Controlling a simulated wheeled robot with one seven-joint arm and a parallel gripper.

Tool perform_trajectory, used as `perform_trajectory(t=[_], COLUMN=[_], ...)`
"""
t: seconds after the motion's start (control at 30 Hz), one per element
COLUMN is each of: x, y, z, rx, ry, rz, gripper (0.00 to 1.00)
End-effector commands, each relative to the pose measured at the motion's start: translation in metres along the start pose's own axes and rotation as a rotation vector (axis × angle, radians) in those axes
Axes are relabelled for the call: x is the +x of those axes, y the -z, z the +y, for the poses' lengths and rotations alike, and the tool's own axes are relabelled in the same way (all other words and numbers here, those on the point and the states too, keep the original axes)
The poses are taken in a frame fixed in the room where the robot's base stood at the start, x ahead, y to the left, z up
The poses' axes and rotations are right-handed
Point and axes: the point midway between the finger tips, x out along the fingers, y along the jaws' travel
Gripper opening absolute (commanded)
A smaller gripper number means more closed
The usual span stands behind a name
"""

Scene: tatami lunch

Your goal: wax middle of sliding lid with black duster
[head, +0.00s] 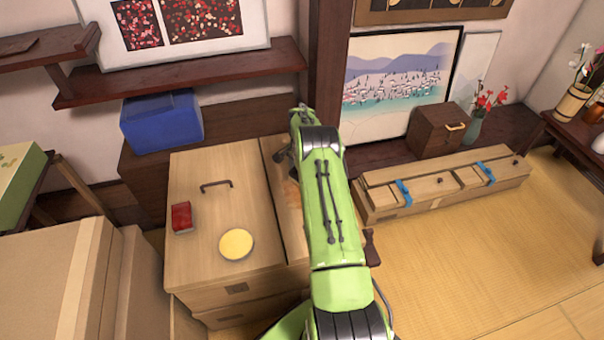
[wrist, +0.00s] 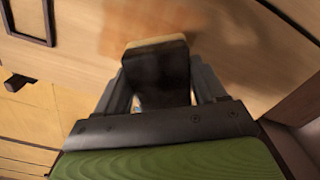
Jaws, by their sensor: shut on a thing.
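My gripper (wrist: 162,82) is shut on the black duster (wrist: 158,72), whose dark body lies between the fingers in the wrist view. The duster's pale pad end meets or hovers just over a wooden surface (wrist: 215,40); I cannot tell whether it touches. An orange-brown patch (wrist: 125,35) shows on the wood beside the pad. In the head view the sliding lid (head: 287,215) appears to be the narrower right panel of the chest top. My green arm covers part of it, with a brownish patch showing at its edge. The gripper and duster are mostly hidden there.
A round yellow-topped thing (head: 236,244) and a red box (head: 181,217) sit on the chest's left panel (head: 200,190), near a dark handle (head: 216,185). A blue box (head: 161,122) stands behind. A long wooden box (head: 445,185) lies on the tatami at right; the tatami in front is clear.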

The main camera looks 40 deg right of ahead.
Motion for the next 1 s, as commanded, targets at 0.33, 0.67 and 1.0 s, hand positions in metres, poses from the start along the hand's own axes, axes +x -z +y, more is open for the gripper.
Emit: perform_trajectory(t=[0.33, 0.67, 1.0], x=[-0.016, -0.043, -0.046], y=[0.000, 0.000, 0.000], z=[0.000, 0.000, 0.000], rx=[0.000, 0.000, 0.000], ry=[0.000, 0.000, 0.000], rz=[0.000, 0.000, 0.000], gripper=[0.46, 0.46, 0.46])
